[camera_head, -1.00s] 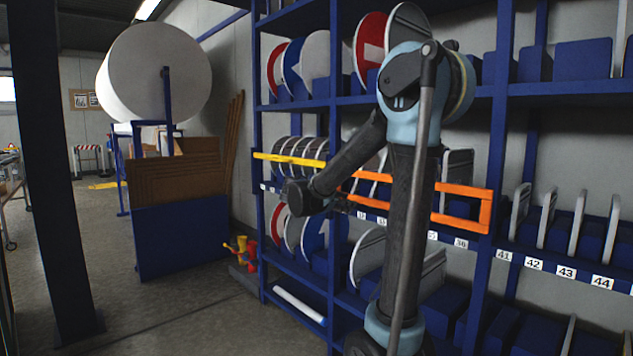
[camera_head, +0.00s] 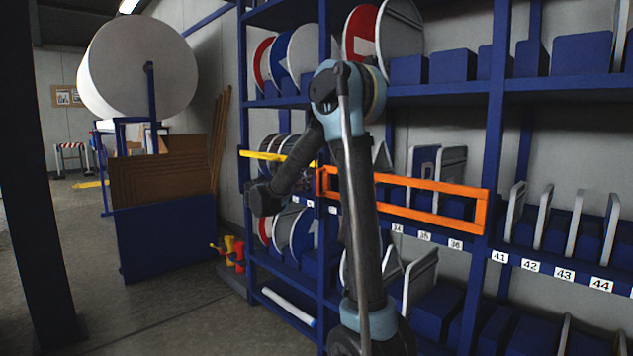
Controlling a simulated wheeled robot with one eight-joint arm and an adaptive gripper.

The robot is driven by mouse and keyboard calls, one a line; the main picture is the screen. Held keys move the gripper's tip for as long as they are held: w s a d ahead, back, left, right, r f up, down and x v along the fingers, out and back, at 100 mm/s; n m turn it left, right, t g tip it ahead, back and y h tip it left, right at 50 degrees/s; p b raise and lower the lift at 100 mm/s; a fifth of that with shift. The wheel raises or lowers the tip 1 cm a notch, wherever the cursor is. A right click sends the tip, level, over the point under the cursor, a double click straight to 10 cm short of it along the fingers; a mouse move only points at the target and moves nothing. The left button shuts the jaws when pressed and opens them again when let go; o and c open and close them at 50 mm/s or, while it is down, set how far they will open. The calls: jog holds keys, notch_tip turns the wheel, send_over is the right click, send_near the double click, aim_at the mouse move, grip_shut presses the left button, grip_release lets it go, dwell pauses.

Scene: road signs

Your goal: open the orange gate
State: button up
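The orange gate (camera_head: 408,211) is a long flat frame of two rails across the front of the middle shelf bay. It spans from the left upright to the right upright and looks closed. Its left end shows an orange bracket by the post. My arm stands in front of it and covers part of its left portion. The dark end of my arm (camera_head: 264,200) hangs to the left of the gate's left end, in front of the yellow gate's bay. My gripper's fingers are too dark and small there to make out, and I cannot tell whether they touch anything.
A yellow gate (camera_head: 262,156) crosses the neighbouring bay on the left. The blue shelf rack holds round signs and upright plates. Red and yellow items (camera_head: 232,250) stand on the floor by the rack. Open floor (camera_head: 180,325) lies to the left, with a dark post (camera_head: 45,180) nearer.

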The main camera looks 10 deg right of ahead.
send_over(318, 192)
jog(key=shift+w+d, duration=0.1)
jog(key=shift+w, duration=0.3)
grip_shut()
